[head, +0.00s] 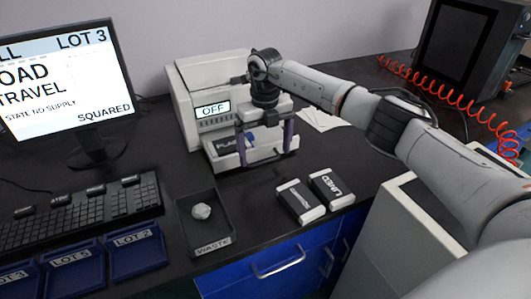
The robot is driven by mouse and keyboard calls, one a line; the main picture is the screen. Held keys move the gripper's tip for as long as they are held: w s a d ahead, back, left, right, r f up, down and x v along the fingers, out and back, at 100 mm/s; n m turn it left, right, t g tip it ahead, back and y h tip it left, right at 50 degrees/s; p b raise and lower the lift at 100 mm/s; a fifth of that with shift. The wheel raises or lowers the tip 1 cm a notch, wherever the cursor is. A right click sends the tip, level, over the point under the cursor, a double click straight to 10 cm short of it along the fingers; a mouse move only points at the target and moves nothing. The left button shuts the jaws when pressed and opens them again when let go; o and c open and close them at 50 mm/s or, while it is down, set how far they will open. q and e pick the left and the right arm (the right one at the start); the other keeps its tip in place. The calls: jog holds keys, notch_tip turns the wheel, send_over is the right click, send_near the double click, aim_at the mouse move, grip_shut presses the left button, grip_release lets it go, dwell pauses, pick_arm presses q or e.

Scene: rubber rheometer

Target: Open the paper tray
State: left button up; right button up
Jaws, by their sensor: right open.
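A white and grey printer-like machine (192,92) with a display reading OFF stands at the back centre. A pale tray (225,158) projects from its low front, with a dark label starting "PLA", partly hidden. I cannot tell for certain whether this is the paper tray or how far out it is. My right gripper (265,150) hangs in front of the machine, pointing down over the tray. Its two fingers are wide apart and nothing shows held between them. I cannot tell whether they touch the tray. My left gripper is out of view.
A black WASTE tray (226,228) holds a crumpled ball (201,211). Two black and white boxes (300,202) (332,188) lie in front of the machine. A monitor (60,80), keyboard (80,212) and blue LOT trays (137,252) are at left. Papers (322,119) lie behind my right arm.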

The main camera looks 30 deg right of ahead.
notch_tip(320, 180, up, 9)
jog(key=shift+b, duration=0.3)
dwell(0.5)
